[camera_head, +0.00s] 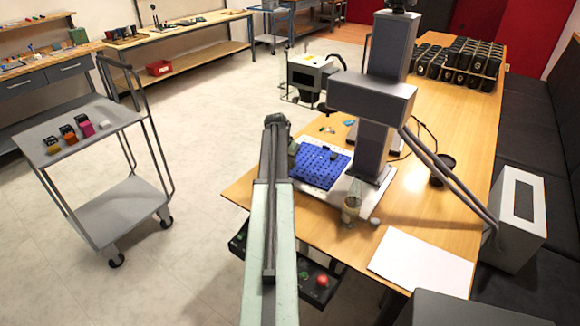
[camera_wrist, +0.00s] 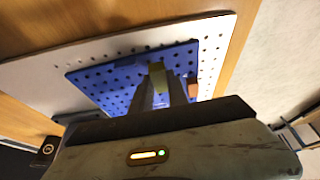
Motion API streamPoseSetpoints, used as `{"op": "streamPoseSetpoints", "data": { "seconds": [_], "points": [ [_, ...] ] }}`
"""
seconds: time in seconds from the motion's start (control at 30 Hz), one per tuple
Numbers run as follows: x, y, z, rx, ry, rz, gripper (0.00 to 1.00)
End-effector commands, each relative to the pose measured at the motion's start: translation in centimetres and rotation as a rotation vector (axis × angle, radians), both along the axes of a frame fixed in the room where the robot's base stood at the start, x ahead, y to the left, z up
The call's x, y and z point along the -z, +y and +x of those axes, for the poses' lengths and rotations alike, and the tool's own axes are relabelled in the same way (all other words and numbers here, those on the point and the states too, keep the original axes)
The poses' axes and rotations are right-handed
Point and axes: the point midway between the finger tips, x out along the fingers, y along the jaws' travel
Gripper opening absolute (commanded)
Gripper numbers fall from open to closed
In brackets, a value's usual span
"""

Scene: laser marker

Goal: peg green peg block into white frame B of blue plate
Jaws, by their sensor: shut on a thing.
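The blue plate (camera_head: 318,170) is perforated and lies on a white board on the wooden table, below the grey machine. In the wrist view the blue plate (camera_wrist: 98,82) lies beyond my gripper (camera_wrist: 163,84). My gripper is shut on a green peg block (camera_wrist: 157,74), which appears olive here and is over the plate. I cannot tell whether the block touches the plate. A reddish-brown block (camera_wrist: 193,90) is just right of the fingers. White frame B cannot be made out. In the head view my arm reaches the plate's left side, and the held block is not distinguishable.
The grey machine (camera_head: 372,105) stands over the plate's right side. A glass vessel (camera_head: 352,203) is close in front of the plate. A dark mug (camera_head: 442,167) and a white sheet (camera_head: 421,263) are to the right. A trolley (camera_head: 88,142) with several coloured blocks stands left.

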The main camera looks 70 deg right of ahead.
Motion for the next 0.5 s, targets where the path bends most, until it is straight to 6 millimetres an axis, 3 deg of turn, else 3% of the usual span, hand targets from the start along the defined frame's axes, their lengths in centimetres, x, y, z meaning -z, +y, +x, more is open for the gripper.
{"op": "streamPoseSetpoints", "data": {
  "seconds": [0.13,0.23,0.37,0.5],
  "points": [
    [0.0,-0.4,0.1,0.0,0.0,0.0,0.0],
    [0.2,-1.8,0.7,0.0,0.0,0.0,0.0],
    [3.3,-1.6,0.6,0.001,0.0,0.0,0.0],
    [3.5,-1.6,0.6,0.001,0.0,0.0,0.0]
  ]
}}
